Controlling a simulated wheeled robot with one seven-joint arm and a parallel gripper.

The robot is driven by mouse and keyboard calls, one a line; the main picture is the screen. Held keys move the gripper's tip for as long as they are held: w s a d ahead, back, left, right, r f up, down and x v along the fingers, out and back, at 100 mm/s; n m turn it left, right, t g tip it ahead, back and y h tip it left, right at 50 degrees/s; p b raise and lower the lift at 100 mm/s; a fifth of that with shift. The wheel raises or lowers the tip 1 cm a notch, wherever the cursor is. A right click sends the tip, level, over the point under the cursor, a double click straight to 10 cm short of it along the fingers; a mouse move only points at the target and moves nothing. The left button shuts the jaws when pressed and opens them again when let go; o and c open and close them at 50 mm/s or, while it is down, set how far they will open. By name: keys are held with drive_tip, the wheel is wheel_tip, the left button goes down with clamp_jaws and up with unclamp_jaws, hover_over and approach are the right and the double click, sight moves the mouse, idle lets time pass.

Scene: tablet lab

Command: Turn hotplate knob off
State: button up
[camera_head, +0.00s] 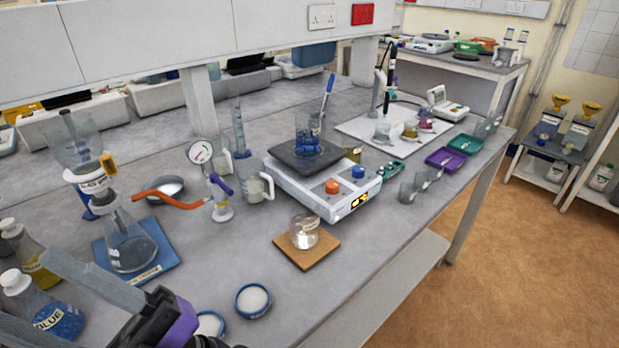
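The white hotplate (312,195) stands on the bench in the middle of the head view, with a dark square top plate (283,158). Its sloped front has an orange knob (332,186) on the left and a blue knob (358,172) on the right. A small yellow-lit display (359,201) shows on the front edge. Knob markings are too small to read. A beaker of blue contents (307,143) stands on the plate with a blue-topped rod in it. Black and purple parts of my arm show at the lower left, well apart from the hotplate. My fingertips cannot be clearly made out.
A glass beaker on a brown mat (320,254) stands before the hotplate. Open floor lies at right.

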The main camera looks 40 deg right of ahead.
drive_tip(key=w+a+n+g+y, duration=0.15)
drive_tip(key=a+n+g, duration=0.45)
drive_tip(key=n+g, duration=1.1)
wheel_tip(320, 180, down, 5)
drive_tip(key=w+n+g+h, duration=0.2)
drive_tip(key=n+g+h, duration=0.1)
drive_tip(key=g+h, duration=0.15)
drive_tip(key=m+t+h+p, duration=0.2)
drive_tip(key=t+h, duration=0.2)
drive_tip(key=h, duration=1.6)
hover_over(332, 183)
wheel_tip(332, 183, down, 5)
drive_tip(key=shift+w+a, duration=0.1)
drive_tip(key=shift+d, duration=0.3)
drive_tip(key=f, duration=0.7)
drive_tip(key=shift+a+f+p, duration=0.2)
drive_tip(key=shift+f+p, duration=0.05)
drive_tip(key=shift+p, duration=0.05)
